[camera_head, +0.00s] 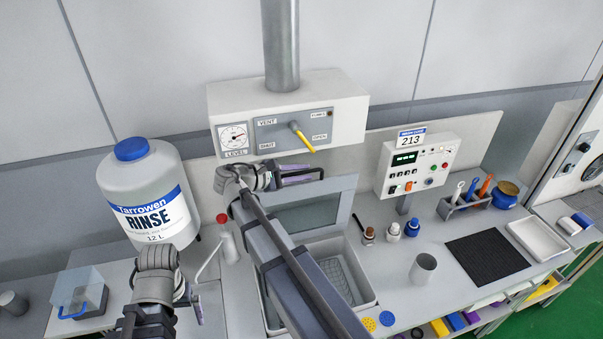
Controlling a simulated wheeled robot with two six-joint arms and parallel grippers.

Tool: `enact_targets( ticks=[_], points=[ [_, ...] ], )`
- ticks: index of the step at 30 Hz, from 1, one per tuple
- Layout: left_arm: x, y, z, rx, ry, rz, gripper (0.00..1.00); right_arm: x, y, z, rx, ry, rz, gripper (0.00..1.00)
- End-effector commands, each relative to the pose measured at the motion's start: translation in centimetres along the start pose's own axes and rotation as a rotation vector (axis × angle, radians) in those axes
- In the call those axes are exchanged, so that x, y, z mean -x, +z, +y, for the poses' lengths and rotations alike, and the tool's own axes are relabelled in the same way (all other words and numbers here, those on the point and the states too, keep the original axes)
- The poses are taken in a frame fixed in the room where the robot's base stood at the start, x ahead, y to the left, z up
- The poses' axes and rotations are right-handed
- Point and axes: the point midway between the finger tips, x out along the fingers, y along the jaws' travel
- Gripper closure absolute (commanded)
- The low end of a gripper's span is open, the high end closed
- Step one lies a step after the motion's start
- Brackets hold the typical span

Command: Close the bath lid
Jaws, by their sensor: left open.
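The bath lid (306,214) is a light grey frame with a dark window. It stands raised against the wall behind the open bath (368,292), whose inside shows a mesh basket. A dark bar handle (302,175) is at the lid's top edge. My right gripper (272,178) is at the handle's left end; whether its fingers touch or grip it I cannot tell. My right arm crosses in front of the bath and hides part of it and the lid. My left gripper (195,303) is open and low at the left, apart from the lid.
A white vent box (350,102) with a yellow lever hangs above the lid. A RINSE jug (140,180) stands left, near a red-topped tap (226,243). Right are a control panel (421,160), small bottles, a metal cup (423,269) and a black mat (487,257).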

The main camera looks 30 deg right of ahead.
Motion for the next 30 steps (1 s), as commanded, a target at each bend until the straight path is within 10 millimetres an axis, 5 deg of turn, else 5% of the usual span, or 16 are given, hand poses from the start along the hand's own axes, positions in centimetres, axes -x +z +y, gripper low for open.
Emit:
enact_targets(
  ticks=[6, 30],
  points=[
    [0.0, 0.0, 0.0, 0.0, 0.0, 0.0, 0.0, 0.02, 0.0, -0.01, 0.0, 0.0, 0.0, 1.0],
    [0.0, 0.0, 0.0, 0.0, 0.0, 0.0, 0.0, 0.02, 0.0, -0.01, 0.0, 0.0, 0.0, 1.0]
  ],
)
